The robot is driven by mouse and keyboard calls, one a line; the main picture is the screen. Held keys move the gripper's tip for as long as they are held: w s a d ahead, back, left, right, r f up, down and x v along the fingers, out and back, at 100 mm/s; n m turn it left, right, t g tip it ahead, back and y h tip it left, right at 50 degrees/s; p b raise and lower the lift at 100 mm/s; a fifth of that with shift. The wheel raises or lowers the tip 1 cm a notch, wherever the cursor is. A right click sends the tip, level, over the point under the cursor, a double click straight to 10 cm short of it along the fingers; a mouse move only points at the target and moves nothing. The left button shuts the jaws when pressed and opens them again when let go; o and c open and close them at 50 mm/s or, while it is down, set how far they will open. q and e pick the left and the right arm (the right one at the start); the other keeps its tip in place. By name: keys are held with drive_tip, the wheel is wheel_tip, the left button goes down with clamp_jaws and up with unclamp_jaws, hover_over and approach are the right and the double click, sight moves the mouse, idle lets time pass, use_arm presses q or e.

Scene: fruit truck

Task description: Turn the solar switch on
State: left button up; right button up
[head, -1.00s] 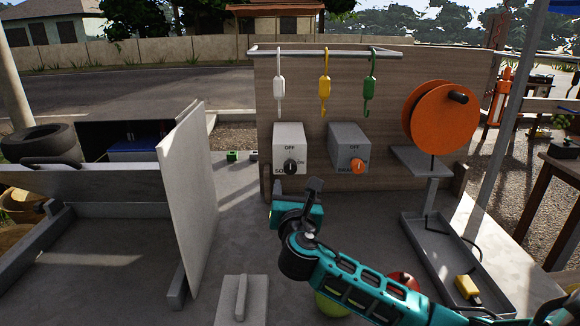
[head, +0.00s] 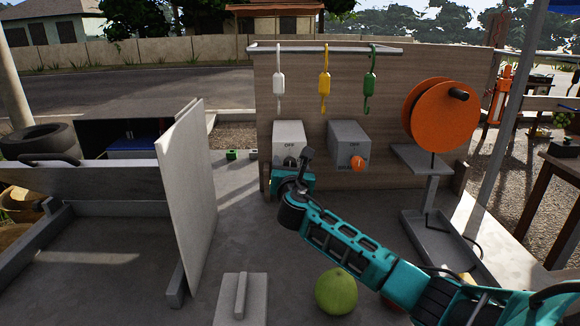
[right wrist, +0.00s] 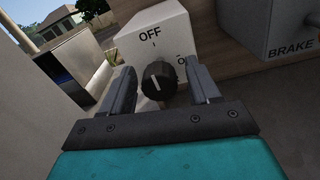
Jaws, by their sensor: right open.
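The solar switch is a white box (head: 289,133) on the wooden panel, with a black knob (head: 289,162) on its front. In the right wrist view the knob (right wrist: 158,82) has a white pointer line directed up toward the OFF mark. The ON label at its right is partly covered by a finger. My right gripper (right wrist: 161,80) is open, with one finger on each side of the knob and visible gaps between. In the head view my right gripper (head: 299,165) covers the box's lower right part. My left gripper is not in view.
A grey brake box (head: 349,138) with an orange knob (head: 358,163) is just right of the switch. Hooks hang from a rail (head: 320,49) above. An orange reel (head: 440,117) stands at right.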

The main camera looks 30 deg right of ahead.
drive_tip(key=c, duration=1)
drive_tip(key=shift+c, duration=0.2)
